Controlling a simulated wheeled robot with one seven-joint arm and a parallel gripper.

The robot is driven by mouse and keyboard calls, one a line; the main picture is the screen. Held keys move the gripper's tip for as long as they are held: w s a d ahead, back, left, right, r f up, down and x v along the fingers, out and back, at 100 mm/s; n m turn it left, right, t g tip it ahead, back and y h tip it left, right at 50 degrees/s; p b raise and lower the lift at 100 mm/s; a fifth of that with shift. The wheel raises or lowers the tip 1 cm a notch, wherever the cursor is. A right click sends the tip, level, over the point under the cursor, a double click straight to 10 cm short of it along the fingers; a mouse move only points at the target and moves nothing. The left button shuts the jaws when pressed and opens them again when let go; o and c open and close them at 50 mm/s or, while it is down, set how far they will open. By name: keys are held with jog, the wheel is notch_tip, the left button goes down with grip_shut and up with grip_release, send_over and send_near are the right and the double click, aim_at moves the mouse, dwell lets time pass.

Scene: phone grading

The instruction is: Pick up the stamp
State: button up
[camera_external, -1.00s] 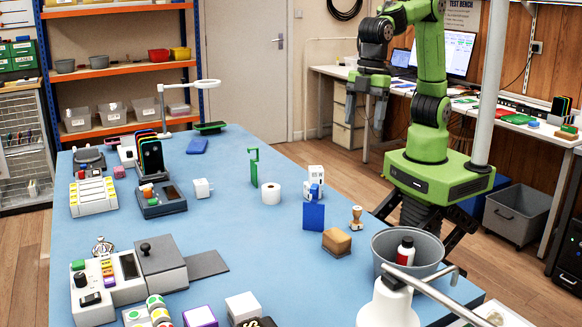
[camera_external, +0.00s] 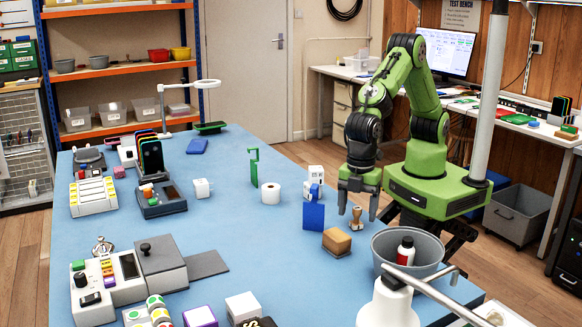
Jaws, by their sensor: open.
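The stamp (camera_external: 357,217), small with a brown wooden knob handle, stands upright near the right edge of the blue table, behind a tan wooden block. My gripper (camera_external: 358,207) points straight down with its two fingers apart. In the picture the fingers show on either side of the stamp's handle. Nothing is held. The exact depth between fingers and handle is hard to tell from this view.
The tan block (camera_external: 337,242) and an upright blue panel (camera_external: 313,216) stand close to the left of the stamp. A grey bucket (camera_external: 385,258) with a bottle is close in front on the right. A toilet-paper-like white roll (camera_external: 271,193) stands further left.

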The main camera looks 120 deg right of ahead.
notch_tip(320, 180, down, 3)
jog(key=shift+r, duration=0.1)
jog(key=c, duration=1.1)
jog(key=shift+c, duration=0.2)
